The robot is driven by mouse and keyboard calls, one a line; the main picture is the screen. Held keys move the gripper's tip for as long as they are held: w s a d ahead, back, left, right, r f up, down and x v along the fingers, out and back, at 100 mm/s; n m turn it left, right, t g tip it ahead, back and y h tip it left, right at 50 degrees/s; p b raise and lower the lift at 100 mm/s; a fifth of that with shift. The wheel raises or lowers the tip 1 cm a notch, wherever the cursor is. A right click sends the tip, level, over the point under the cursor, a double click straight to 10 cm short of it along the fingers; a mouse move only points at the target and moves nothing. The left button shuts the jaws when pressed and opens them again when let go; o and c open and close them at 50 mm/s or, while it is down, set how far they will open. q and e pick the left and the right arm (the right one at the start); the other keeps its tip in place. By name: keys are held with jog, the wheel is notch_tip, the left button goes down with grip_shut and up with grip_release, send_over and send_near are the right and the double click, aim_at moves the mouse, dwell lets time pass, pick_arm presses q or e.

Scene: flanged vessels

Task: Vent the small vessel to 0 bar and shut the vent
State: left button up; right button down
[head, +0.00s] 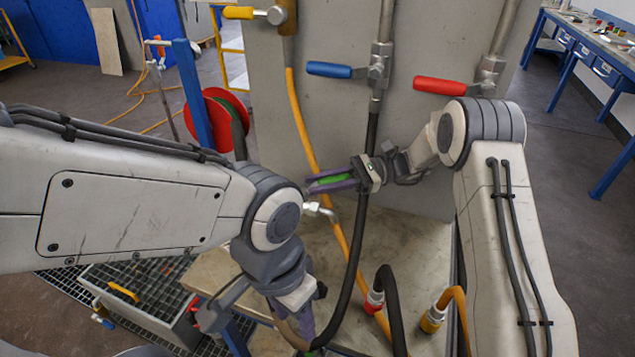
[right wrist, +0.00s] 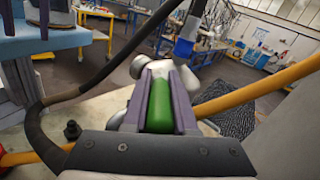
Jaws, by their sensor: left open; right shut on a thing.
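My right gripper (head: 330,182) is shut on a green handle (right wrist: 160,105), which lies between its two purple fingers. The handle also shows as a green strip in the head view (head: 331,179). A silver fitting (right wrist: 153,68) sits just beyond the fingertips in the right wrist view. My left gripper (head: 303,328) is open and low, over the front of the bench, partly hidden behind its own wrist. I cannot make out the small vessel's body or any pressure gauge reading in these views.
A grey panel (head: 330,110) behind carries valves with yellow (head: 238,13), blue (head: 329,70) and red (head: 440,86) handles. Black (head: 352,270) and orange (head: 300,120) hoses hang close to my grippers. A grated tray (head: 150,290) stands at lower left.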

aim_at(326, 182)
jog(key=c, duration=0.7)
grip_release()
jog(key=shift+r, duration=0.1)
jog(key=r, duration=0.2)
jog(key=d+r, duration=0.1)
jog(key=r, duration=0.1)
jog(key=shift+s+r, duration=0.2)
jog(key=shift+r, duration=0.1)
jog(key=s+d+r, duration=0.1)
jog(key=d+r, duration=0.1)
jog(key=d, duration=0.1)
jog(key=s+d+r, duration=0.2)
jog(key=d, duration=0.1)
jog(key=s+d+r+b, duration=0.1)
jog(key=s+d+r, duration=0.1)
jog(key=d, duration=0.1)
jog(key=shift+s+d+r, duration=0.15)
